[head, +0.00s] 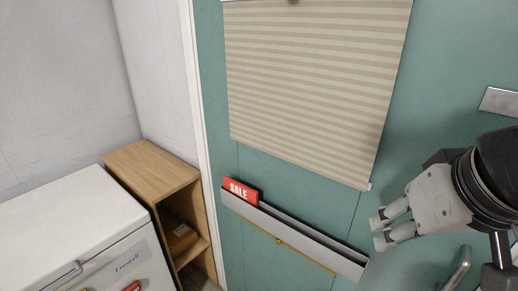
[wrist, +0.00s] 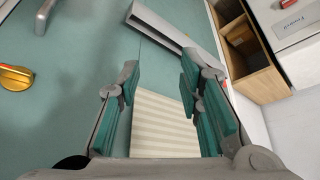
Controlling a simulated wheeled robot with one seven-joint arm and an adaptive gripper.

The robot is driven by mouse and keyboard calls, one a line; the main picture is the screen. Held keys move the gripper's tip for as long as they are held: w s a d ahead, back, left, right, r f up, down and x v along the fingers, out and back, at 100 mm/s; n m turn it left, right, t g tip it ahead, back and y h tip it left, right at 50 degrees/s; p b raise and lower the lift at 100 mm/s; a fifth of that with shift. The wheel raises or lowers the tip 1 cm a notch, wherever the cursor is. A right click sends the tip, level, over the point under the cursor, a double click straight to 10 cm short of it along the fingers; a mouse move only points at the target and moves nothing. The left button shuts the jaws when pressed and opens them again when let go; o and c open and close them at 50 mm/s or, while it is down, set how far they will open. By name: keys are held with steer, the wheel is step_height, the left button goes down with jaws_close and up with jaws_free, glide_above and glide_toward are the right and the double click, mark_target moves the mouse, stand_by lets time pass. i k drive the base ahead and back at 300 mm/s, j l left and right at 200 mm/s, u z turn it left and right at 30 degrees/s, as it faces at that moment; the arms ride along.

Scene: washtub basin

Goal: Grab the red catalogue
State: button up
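The red catalogue (head: 241,190), marked "SALE", stands in the left end of a long grey wall rack (head: 300,235) on a green door. Its lower part is hidden by the rack's front. My gripper (head: 377,231) is at the right, near the rack's right end and well apart from the catalogue. In the wrist view my gripper (wrist: 158,76) has its fingers spread with nothing between them. The rack (wrist: 160,24) shows beyond the fingertips there; I cannot make out the catalogue in that view.
A striped blind (head: 315,80) hangs above the rack. A metal door handle (head: 457,268) is below my gripper. A wooden shelf (head: 155,172) with a brown box (head: 180,238) and a white chest appliance (head: 70,225) stand at the left. A brass knob (wrist: 15,77) shows in the wrist view.

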mark_target(246, 193)
steer(key=i+j+z, duration=0.2)
steer(key=j, duration=0.2)
steer(key=j+z, duration=0.15)
steer(key=j, duration=0.25)
steer(key=i+j+z, duration=0.2)
steer(key=j, duration=0.25)
steer(key=i+j, duration=0.1)
steer(key=j, duration=0.65)
steer(key=i+j, duration=0.15)
steer(key=j, duration=0.25)
